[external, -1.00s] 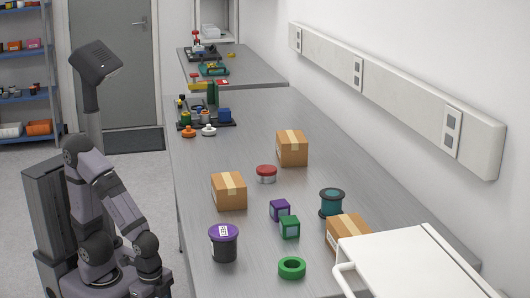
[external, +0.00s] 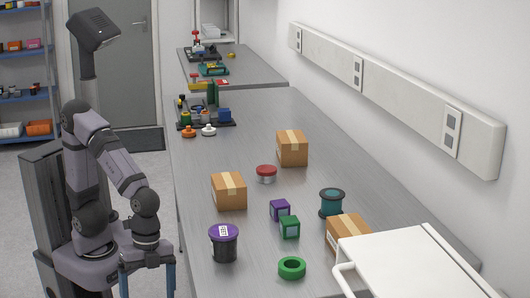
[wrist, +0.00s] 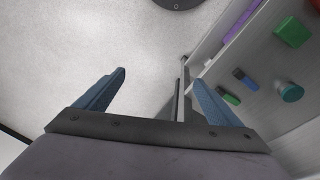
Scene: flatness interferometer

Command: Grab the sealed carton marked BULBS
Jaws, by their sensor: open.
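Three brown cardboard cartons with pale tape sit on the grey bench (external: 270,185): a left carton (external: 229,191), a far carton (external: 292,148) and a near-right carton (external: 346,232). The near-right carton is partly hidden by a white cart-like top. I cannot read BULBS on any of them. My gripper (external: 148,283) is beside the bench's left edge, apart from all cartons, its blue fingers pointing down. In the wrist view my gripper (wrist: 160,78) is open and empty over pale floor; no carton shows there.
On the bench stand a purple-lidded dark tub (external: 223,244), a green ring (external: 291,268), purple (external: 280,210) and green (external: 289,228) boxes, a teal spool (external: 331,202) and a red-lidded tin (external: 266,174). A white top (external: 415,265) covers the near right corner. Bare bench lies between the items.

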